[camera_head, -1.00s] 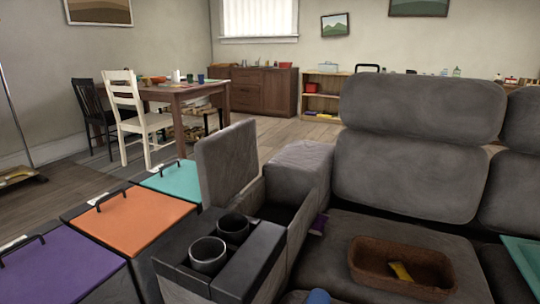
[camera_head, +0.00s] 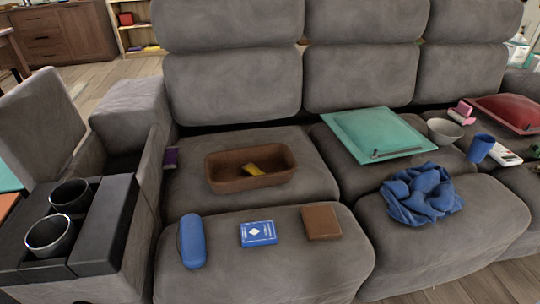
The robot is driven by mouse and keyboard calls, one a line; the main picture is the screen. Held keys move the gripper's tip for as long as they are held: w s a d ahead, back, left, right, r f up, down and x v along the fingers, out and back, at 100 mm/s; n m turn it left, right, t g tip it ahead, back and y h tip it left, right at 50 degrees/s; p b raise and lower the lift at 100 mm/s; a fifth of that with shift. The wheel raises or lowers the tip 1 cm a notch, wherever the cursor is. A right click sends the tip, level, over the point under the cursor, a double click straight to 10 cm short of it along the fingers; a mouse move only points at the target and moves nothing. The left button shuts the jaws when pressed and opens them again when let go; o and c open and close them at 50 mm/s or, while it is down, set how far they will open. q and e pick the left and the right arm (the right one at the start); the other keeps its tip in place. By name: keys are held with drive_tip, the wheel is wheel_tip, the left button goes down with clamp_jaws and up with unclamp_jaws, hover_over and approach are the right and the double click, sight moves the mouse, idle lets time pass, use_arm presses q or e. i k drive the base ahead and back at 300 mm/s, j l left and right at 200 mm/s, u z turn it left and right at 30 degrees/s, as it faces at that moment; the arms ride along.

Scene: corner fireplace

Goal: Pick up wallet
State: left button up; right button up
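A brown, flat, square-looking item that looks like the wallet (camera_head: 321,222) lies on the front part of the grey sofa seat (camera_head: 290,275). It is right of a blue card box (camera_head: 258,234) and apart from it. Nothing covers it. Neither of my grippers shows in the head view.
A blue rounded case (camera_head: 193,241) lies left of the card box. Behind is a brown basket (camera_head: 222,178) with a yellow item (camera_head: 254,169) in it. A crumpled blue cloth (camera_head: 420,194) and a teal cushion (camera_head: 375,132) lie to the right. A cup-holder console (camera_head: 105,226) stands left.

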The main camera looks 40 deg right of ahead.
sight(321, 221)
drive_tip(key=z, duration=1.65)
